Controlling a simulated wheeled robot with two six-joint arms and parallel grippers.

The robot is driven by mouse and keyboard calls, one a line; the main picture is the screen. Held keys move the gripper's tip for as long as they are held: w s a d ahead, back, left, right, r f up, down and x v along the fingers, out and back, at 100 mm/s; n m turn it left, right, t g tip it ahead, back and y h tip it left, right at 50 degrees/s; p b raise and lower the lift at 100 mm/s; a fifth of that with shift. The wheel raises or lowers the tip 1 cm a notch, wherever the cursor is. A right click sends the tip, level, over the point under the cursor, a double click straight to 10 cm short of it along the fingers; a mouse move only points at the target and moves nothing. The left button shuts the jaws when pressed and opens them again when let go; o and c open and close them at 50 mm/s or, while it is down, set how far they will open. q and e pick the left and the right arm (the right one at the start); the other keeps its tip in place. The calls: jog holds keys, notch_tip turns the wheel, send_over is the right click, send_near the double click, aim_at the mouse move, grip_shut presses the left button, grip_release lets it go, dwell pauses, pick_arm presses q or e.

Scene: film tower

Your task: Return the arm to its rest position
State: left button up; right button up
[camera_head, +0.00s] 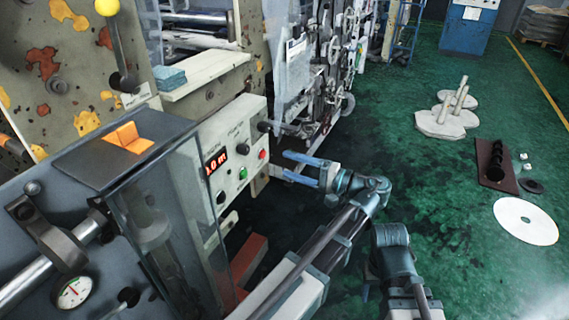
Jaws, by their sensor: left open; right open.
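My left gripper (284,164) has two light blue fingers that point left and stand apart with nothing between them. It is in front of the cream control panel (237,155), to the right of its red and green buttons. Its forearm slopes up from the bottom edge to a bent wrist. My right arm (394,252) shows at the bottom, right of the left arm. Only a small light blue part of my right gripper (365,291) seems to show beside it, with nothing seen in it.
Machine rollers (333,60) stand behind. On the green floor lie a white disc (526,221), a brown plate (497,165) and pale round bases with posts (447,122).

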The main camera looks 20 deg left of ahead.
dwell(0.4)
pick_arm(q)
jog(key=s+a+f+g+h, duration=0.1)
jog(key=s+f+h, duration=0.2)
jog(key=f+h, duration=0.45)
jog(key=s+a+f+h, duration=0.1)
jog(key=s+f+h, duration=0.3)
jog(key=f, duration=0.6)
jog(key=s+d+f+h, duration=0.2)
jog(key=d+f+h, duration=0.2)
jog(key=d+h, duration=0.25)
jog(key=s+d+r+m+p, duration=0.1)
jog(key=s+d+r+p, duration=0.2)
jog(key=d+r+p, duration=0.2)
jog(key=s+d+r+m+y+p, duration=0.1)
jog(key=s+d+r+m+p, duration=0.1)
jog(key=d+r+p, duration=0.3)
jog(key=shift+s+d+r, duration=0.15)
jog(key=shift+s+d, duration=0.35)
jog(key=shift+d, duration=0.65)
jog(key=shift+c, duration=0.3)
